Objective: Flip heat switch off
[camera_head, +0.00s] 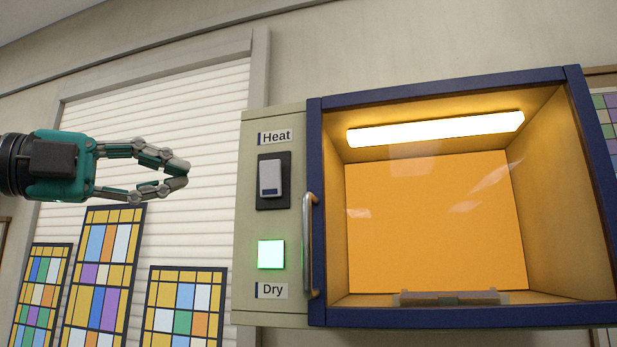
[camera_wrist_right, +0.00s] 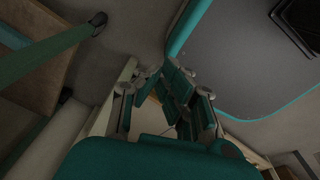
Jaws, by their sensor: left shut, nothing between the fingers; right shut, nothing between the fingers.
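The heat switch (camera_head: 271,178) is a pale rocker on a dark plate, under the "Heat" label (camera_head: 275,137) on the cabinet's beige side panel (camera_head: 247,215). I cannot tell for sure which way the rocker is tilted. The lamp (camera_head: 436,129) inside the cabinet glows, and the interior is orange. My left gripper (camera_head: 184,172) is shut and empty, to the left of the switch and apart from it, with its fingertips pointing right. My right gripper (camera_wrist_right: 165,90) shows in the right wrist view, shut and empty, far from any switch I can see.
A green lit button (camera_head: 271,254) sits above the "Dry" label (camera_head: 271,290). A metal door handle (camera_head: 308,245) stands right of the panel. The glass door has a blue frame (camera_head: 316,200). Stained-glass panels (camera_head: 103,280) stand at lower left. The space between left gripper and switch is clear.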

